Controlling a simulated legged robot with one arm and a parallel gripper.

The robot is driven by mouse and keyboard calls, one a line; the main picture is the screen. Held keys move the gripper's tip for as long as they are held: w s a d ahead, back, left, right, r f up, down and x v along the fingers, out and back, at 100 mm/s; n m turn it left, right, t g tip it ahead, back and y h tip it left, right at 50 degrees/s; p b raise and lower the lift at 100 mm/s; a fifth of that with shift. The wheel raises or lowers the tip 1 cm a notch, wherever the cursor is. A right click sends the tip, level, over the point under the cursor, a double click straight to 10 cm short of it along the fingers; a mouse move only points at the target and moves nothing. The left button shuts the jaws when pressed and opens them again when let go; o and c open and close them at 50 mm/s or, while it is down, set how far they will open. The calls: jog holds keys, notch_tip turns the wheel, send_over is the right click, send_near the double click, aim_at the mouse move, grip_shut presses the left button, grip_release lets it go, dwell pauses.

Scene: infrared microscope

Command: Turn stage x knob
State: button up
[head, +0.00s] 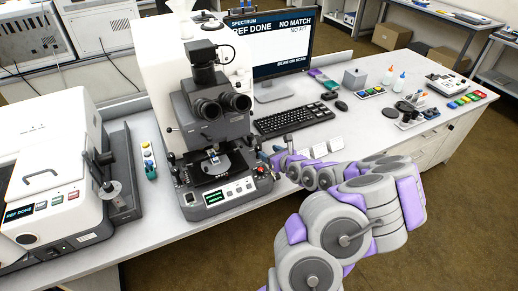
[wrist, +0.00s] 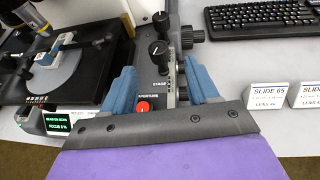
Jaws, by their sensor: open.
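The microscope (head: 212,125) stands on the bench, with a dark stage (wrist: 85,75) at the left of the wrist view. Its right-hand panel carries two upright black knobs, a nearer one (wrist: 158,52) and a farther one (wrist: 161,21). A label reading "STAGE" lies just below the nearer knob; I cannot read an x mark on either. My gripper (wrist: 160,66) is open, its blue fingers on either side of the panel strip. The nearer knob appears between the fingertips; contact cannot be told. In the head view my gripper (head: 281,163) is at the microscope's right side.
A red button (wrist: 143,107) marked aperture is between the fingers. Ribbed side knobs (wrist: 191,37) stick out near the right finger. Slide cards (wrist: 266,97), a keyboard (head: 293,118) and a monitor (head: 283,45) stand to the right. A white instrument (head: 50,165) is at left.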

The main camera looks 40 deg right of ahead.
aim_at(260, 147)
jog(key=b+x, duration=0.1)
jog(key=x, duration=0.6)
jog(key=shift+w+a+f+b, duration=0.1)
jog(key=shift+a+f+b, duration=0.1)
jog(key=shift+b, duration=0.1)
jog(key=shift+w+d+f, duration=0.1)
jog(key=shift+w+d, duration=0.1)
jog(key=shift+w, duration=0.55)
jog(key=shift+c, duration=0.3)
